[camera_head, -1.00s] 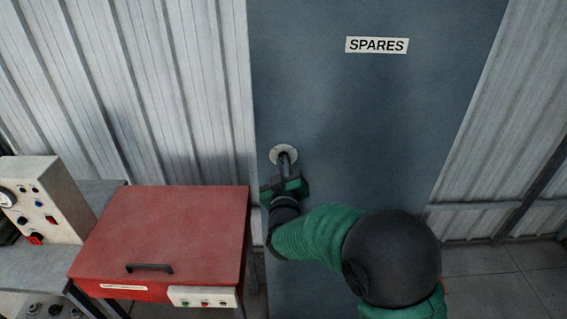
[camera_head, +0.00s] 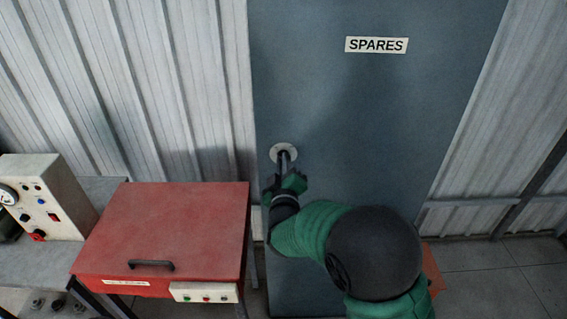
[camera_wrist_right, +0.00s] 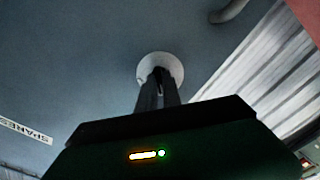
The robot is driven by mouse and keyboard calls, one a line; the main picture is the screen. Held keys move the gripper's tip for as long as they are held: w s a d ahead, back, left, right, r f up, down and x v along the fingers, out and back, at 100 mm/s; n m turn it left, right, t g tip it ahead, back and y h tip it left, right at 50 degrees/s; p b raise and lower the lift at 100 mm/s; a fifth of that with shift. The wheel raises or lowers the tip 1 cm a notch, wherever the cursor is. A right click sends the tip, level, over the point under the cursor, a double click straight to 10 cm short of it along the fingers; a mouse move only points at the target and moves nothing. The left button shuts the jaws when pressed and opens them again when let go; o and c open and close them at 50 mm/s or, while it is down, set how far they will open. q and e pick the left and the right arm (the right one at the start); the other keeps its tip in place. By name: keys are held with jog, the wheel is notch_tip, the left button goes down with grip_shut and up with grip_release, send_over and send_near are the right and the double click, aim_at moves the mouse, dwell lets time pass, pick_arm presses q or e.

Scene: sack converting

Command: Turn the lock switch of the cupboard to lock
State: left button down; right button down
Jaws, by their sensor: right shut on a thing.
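The cupboard (camera_head: 370,120) is a tall grey-blue door with a "SPARES" label (camera_head: 376,45). The lock switch (camera_head: 283,152) has a round pale plate on the door's left side; the plate also shows in the right wrist view (camera_wrist_right: 172,68). My right gripper (camera_head: 285,160) reaches up to the plate, its dark fingers close together. In the right wrist view the gripper (camera_wrist_right: 159,82) is shut on the small dark knob at the plate's middle. The fingers hide most of the knob, so its angle is unclear. My left gripper is not in view.
A red box (camera_head: 170,235) with a black handle and buttons stands left of the cupboard. A white control panel (camera_head: 45,200) sits on a grey bench at the far left. Corrugated walls flank the cupboard. A dark curved handle (camera_wrist_right: 230,10) shows in the right wrist view.

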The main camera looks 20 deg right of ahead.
jog(key=shift+f, duration=0.4)
jog(key=c, duration=1.5)
grip_release()
jog(key=shift+w, duration=0.1)
jog(key=shift+r, duration=0.2)
jog(key=shift+r, duration=0.1)
jog(key=b+v, duration=0.4)
jog(key=v, duration=1.3)
jog(key=shift+w, duration=0.1)
